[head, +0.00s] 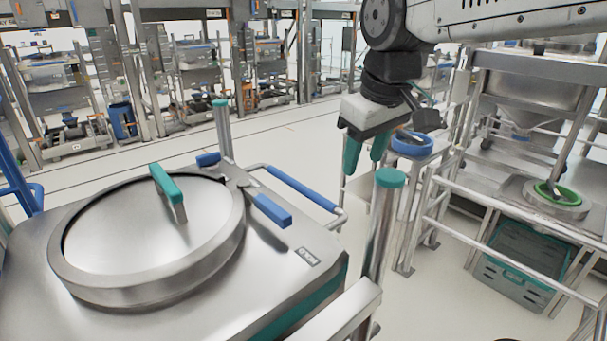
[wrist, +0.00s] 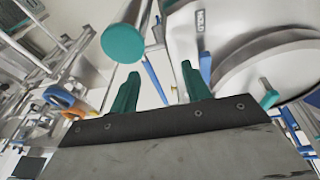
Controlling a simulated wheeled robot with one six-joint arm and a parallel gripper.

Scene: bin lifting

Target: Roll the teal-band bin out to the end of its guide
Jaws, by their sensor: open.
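The steel bin (head: 285,265) fills the lower left of the head view, with a teal band (head: 310,302) on its side. Its round lid (head: 140,225) has a teal handle (head: 168,184), and a blue latch lever (head: 272,210) sits beside the lid. A blue-gripped bar (head: 300,188) runs along the bin's far right side. The bin also shows in the wrist view (wrist: 225,25) at upper right. My gripper (head: 365,158) is open and empty, above and beyond the bin's right side. Its teal fingers also show apart in the wrist view (wrist: 160,75), with nothing between them.
A teal-capped post (head: 378,235) stands between the bin and my gripper; its cap looms close in the wrist view (wrist: 124,43). Another capped post (head: 222,130) stands behind the bin. A steel stand with a blue ring (head: 411,145) and railings crowd the right. Floor behind is clear.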

